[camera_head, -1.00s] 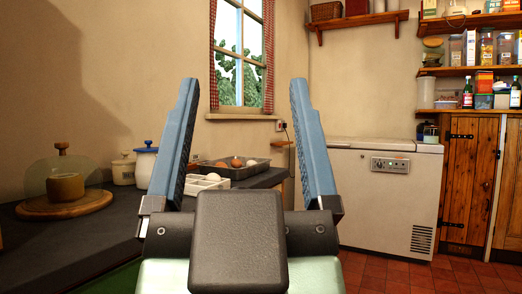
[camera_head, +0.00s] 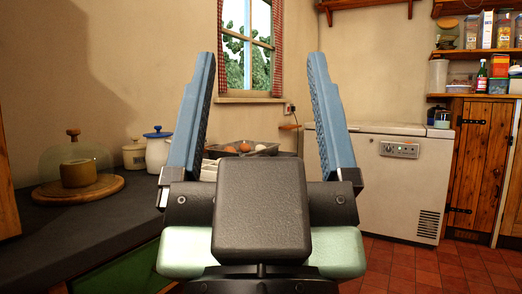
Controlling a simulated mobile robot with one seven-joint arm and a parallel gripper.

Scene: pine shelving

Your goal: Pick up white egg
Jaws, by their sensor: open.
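My gripper (camera_head: 262,55) is open and empty, its two blue fingers raised in front of the camera. Beyond it, a dark grey tray (camera_head: 285,154) on the counter holds several eggs. Among them are a brown egg (camera_head: 245,147) and a paler, whitish egg (camera_head: 260,147). A white carton (camera_head: 208,172) is in front of the tray, mostly hidden by my gripper's left finger and body. I cannot make out a white egg in the carton now. The gripper is well short of the eggs and touches nothing.
The dark counter (camera_head: 80,225) runs along the left. On it are a glass dome on a wooden board (camera_head: 108,190), a cream jar (camera_head: 135,156) and a blue-lidded white pot (camera_head: 157,152). A white chest freezer (camera_head: 400,175) stands right of the counter. Red tiled floor (camera_head: 400,270) is clear.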

